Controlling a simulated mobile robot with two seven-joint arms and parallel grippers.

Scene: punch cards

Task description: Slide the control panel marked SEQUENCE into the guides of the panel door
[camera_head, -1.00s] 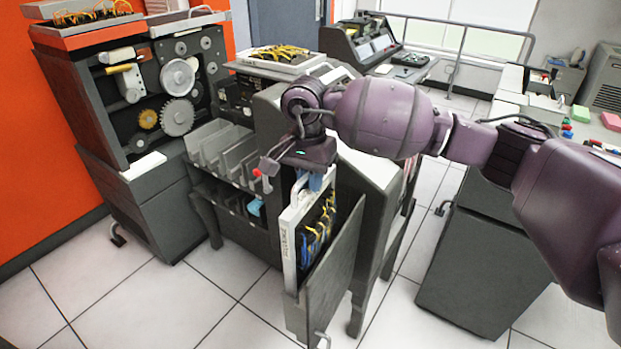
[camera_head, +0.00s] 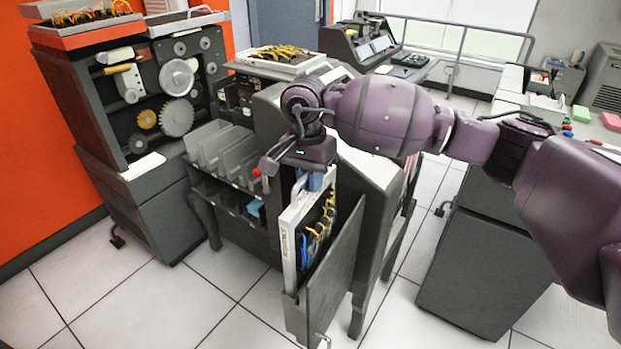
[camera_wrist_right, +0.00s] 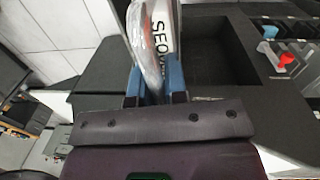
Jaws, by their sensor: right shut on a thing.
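The control panel (camera_head: 290,250) is a pale framed board with yellow and blue wires on its face. It stands upright at the open panel door (camera_head: 335,265), on the door's inner side. Its edge lettering is too small to read in the head view; in the wrist view the panel (camera_wrist_right: 163,35) shows the letters "SEQ". My right gripper (camera_head: 314,180) is above the panel, shut on its top handle. In the wrist view the blue fingers (camera_wrist_right: 153,85) close around the handle. The door's guides are hidden behind the panel, so I cannot tell how far it sits in them. My left gripper is not in view.
The grey machine (camera_head: 270,110) with card pockets stands behind the door, with another wired panel (camera_head: 282,58) on top. A geared machine (camera_head: 150,100) stands at the left. A dark cabinet (camera_head: 485,255) is at the right. Tiled floor is clear in front.

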